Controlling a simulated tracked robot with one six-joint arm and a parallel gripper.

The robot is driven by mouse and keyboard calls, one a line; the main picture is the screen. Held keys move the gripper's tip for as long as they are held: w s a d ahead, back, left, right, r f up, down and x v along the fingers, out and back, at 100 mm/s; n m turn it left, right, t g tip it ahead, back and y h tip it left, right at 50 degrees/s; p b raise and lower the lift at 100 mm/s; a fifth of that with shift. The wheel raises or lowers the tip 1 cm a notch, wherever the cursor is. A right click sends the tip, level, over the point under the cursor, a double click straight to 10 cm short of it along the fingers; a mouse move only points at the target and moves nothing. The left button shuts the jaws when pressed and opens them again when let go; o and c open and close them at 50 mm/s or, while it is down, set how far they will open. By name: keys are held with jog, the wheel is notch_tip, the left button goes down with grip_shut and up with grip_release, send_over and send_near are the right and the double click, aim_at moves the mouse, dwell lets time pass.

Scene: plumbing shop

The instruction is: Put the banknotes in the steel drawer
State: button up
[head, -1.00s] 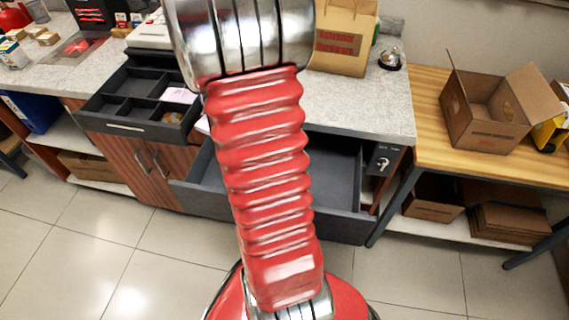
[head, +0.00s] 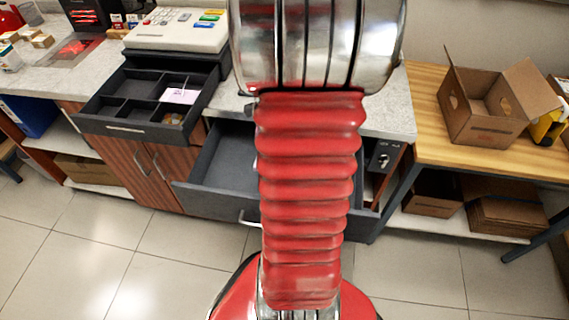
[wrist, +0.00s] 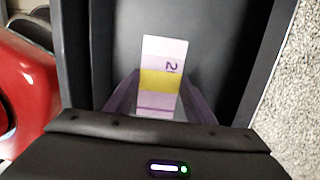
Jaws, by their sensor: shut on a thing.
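The banknotes (wrist: 163,62), a pale lilac bundle with a yellow band, are in my gripper (wrist: 160,100) in the wrist view. The fingers are shut on the sides of the bundle, and its far end sticks out beyond them. Below it is the dark grey inside of the open steel drawer (wrist: 205,45). I cannot tell whether the bundle touches the drawer floor. In the head view the steel drawer (head: 222,165) is pulled out under the counter and its visible left part is empty. My arm hides its middle, my gripper and the held banknotes.
An open till tray (head: 125,128) with a pink note (head: 181,95) and coins is left of the drawer, below the cash register (head: 180,30). The grey countertop (head: 395,112) overhangs the drawer. A lock (head: 383,160) and a cardboard box (head: 485,115) are to the right.

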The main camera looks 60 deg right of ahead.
jog(key=shift+f, duration=2.9)
jog(key=shift+f, duration=2.1)
jog(key=o, duration=1)
jog(key=shift+o, duration=0.2)
jog(key=shift+s+d+r, duration=0.1)
jog(key=shift+s+r, duration=0.1)
jog(key=shift+r, duration=1.8)
jog(key=shift+s+d+r, duration=0.1)
jog(key=shift+s+r, duration=0.15)
jog(key=shift+r, duration=1.75)
jog(key=shift+s+d+r, duration=0.1)
jog(key=shift+s+r, duration=0.1)
jog(key=shift+r, duration=1.8)
